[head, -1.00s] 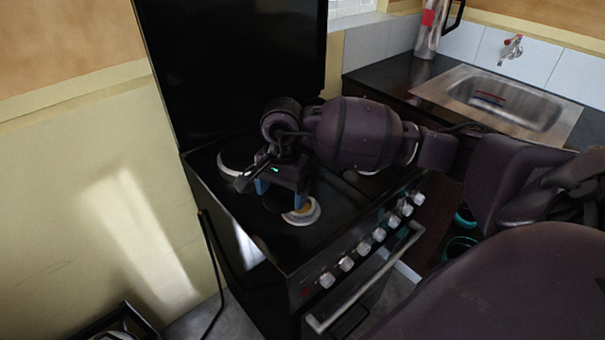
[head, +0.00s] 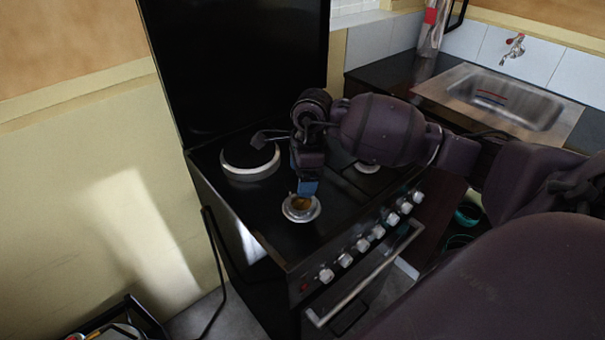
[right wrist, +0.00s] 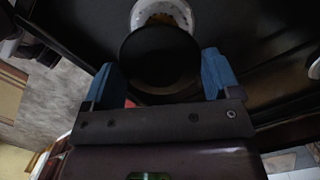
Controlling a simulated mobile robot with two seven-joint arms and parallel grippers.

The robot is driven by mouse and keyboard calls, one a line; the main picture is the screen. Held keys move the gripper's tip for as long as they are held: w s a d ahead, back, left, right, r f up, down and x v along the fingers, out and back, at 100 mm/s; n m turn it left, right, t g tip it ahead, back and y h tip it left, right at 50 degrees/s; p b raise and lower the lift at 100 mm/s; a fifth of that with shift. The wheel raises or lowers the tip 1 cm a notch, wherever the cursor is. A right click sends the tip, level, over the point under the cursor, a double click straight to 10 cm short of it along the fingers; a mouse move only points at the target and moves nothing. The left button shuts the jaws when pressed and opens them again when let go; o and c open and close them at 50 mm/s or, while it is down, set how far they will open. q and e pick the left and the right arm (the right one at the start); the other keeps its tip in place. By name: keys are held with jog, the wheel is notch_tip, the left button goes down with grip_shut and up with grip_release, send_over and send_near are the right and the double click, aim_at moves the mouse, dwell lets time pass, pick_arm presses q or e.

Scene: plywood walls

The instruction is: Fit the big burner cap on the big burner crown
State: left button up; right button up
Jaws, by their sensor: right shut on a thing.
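My right gripper (head: 307,192) is over the front-left part of the stove, its blue fingers just behind and above an uncapped burner crown (head: 301,209). The crown is a pale ring with a brownish middle. In the right wrist view my right gripper (right wrist: 163,82) is shut on a black round disc, the burner cap (right wrist: 160,58). The cap lies between the blue fingers and covers part of the crown (right wrist: 165,12) beyond it. In the head view I cannot make out the cap in the fingers. My left gripper is not in view.
A wider burner (head: 250,160) with a dark top and pale rim sits at the back left of the black stove (head: 262,212). Another pale burner (head: 367,168) is at the right. Knobs (head: 362,245) line the front. A sink (head: 515,100) is at the right.

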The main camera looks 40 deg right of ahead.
aim_at(301, 205)
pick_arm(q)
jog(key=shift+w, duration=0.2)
pick_arm(e)
jog(key=shift+f, duration=0.1)
jog(key=shift+f+b, duration=0.45)
jog(key=shift+f, duration=0.1)
jog(key=shift+f+b, duration=0.7)
jog(key=shift+f, duration=0.6)
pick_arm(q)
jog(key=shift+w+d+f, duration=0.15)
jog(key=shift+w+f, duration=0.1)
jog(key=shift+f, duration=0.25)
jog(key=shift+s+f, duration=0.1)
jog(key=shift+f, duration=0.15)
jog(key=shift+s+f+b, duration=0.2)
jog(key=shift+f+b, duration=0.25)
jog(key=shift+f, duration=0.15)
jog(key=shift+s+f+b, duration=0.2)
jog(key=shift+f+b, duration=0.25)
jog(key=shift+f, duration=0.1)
pick_arm(e)
jog(key=shift+f, duration=1.5)
jog(key=o, duration=0.8)
